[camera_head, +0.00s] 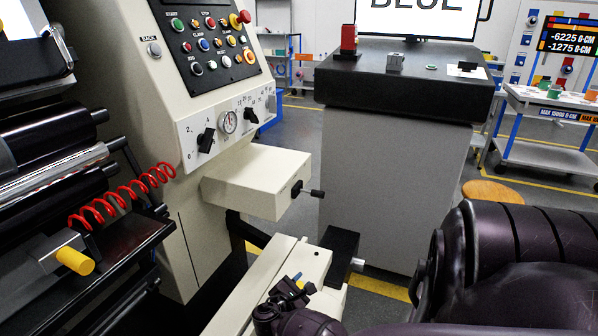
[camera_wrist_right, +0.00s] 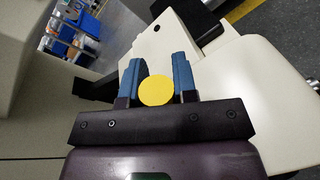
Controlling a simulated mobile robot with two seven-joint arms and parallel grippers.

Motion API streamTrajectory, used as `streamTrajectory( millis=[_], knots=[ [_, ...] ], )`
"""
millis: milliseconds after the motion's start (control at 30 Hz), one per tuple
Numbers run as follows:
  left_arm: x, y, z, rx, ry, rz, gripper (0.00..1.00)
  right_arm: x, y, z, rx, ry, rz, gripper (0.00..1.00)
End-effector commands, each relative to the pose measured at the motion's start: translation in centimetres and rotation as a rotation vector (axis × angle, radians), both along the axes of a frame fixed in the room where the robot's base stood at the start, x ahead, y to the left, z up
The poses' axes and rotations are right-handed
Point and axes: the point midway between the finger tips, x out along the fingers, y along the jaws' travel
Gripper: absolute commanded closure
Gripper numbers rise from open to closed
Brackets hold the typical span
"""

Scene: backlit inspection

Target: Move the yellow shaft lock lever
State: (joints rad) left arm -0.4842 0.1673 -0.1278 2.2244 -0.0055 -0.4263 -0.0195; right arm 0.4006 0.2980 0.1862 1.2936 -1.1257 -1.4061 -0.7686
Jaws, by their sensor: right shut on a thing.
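The yellow shaft lock lever shows in the right wrist view as a round yellow end (camera_wrist_right: 157,90) between my gripper's blue fingers. In the head view only a small yellow bit (camera_head: 300,284) of it shows at the fingers. My right gripper (camera_wrist_right: 158,66) is shut on it, with one finger on each side. In the head view this gripper (camera_head: 298,281) is at the bottom centre, over or beside the long cream machine housing (camera_head: 257,289). The rest of the lever is hidden by the gripper. My left gripper is in neither view.
A cream control panel (camera_head: 207,45) rises at upper left, with a cream box and black-knobbed lever (camera_head: 308,191) below. A red coil (camera_head: 122,196) and another yellow-ended cylinder (camera_head: 75,260) are at left. A dark-topped grey cabinet (camera_head: 395,150) stands behind. Floor is open at right back.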

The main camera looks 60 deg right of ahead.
Motion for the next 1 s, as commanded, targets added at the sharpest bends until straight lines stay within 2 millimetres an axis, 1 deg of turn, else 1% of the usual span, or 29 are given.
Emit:
streamTrajectory(
  millis=[467, 500, 633, 900, 1000],
  knots=[
    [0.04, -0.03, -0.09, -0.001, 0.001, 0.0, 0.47, -0.19, -0.03, -0.18, 0.003, -0.013, -0.002, 1.0],
    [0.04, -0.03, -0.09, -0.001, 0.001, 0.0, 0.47, -0.19, -0.03, -0.18, 0.003, -0.013, -0.002, 0.67],
    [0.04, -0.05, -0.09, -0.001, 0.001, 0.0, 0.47, -0.18, -0.02, -0.16, 0.001, -0.012, -0.001, 0.47],
    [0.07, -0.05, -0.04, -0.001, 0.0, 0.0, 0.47, -0.11, 0.02, -0.07, 0.001, -0.012, 0.0, 0.47],
    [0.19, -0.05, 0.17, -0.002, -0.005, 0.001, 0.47, -0.05, 0.45, 0.07, 0.002, -0.013, 0.0, 0.47]
  ],
)
